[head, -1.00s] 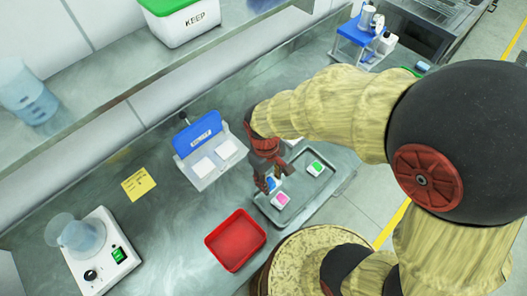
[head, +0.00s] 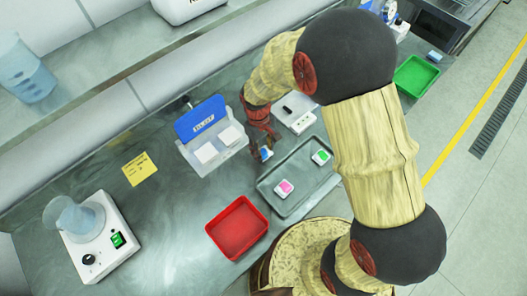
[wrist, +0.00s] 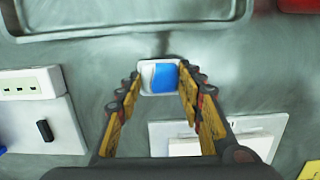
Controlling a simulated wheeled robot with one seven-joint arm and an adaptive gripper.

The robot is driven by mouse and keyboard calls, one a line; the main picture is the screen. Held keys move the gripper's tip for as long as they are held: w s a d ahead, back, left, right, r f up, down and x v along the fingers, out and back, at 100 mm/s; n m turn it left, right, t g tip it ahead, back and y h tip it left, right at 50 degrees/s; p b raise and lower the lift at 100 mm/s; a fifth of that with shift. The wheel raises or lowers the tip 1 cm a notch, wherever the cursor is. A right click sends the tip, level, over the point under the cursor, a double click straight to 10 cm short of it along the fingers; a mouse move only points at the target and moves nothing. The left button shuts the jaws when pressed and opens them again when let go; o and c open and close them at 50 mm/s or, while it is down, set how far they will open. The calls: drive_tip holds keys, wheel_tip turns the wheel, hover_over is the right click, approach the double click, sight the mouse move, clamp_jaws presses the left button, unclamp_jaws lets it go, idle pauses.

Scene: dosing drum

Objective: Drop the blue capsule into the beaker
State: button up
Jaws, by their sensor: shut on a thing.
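The blue capsule, a small white block with a blue patch, is between the fingertips of my gripper in the wrist view (wrist: 166,78). In the head view the capsule (head: 266,154) hangs at the tip of my gripper (head: 265,148), just beyond the grey tray's far-left edge. My gripper is shut on it; its fingers flank it in the wrist view (wrist: 158,80). The clear beaker (head: 73,217) stands on a white stirrer (head: 100,245) at the far left, well away from my gripper.
The grey tray (head: 262,187) bears a pink-marked block (head: 284,188) and a green-marked block (head: 322,157). A red tray (head: 237,228) lies nearer the beaker. A white holder with a blue sign (head: 203,120) stands left of my gripper. A clear vessel (head: 25,72) is on the shelf.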

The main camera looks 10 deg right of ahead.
drive_tip(key=shift+f, duration=0.55)
drive_tip(key=shift+f, duration=0.1)
drive_tip(key=o, duration=0.9)
drive_tip(key=r, duration=0.4)
drive_tip(key=w+r+p, duration=0.1)
drive_tip(key=r, duration=0.3)
drive_tip(key=r+p, duration=0.1)
drive_tip(key=r, duration=0.3)
drive_tip(key=shift+w+a+r, duration=0.1)
drive_tip(key=shift+w+a, duration=0.05)
drive_tip(key=shift+a, duration=0.25)
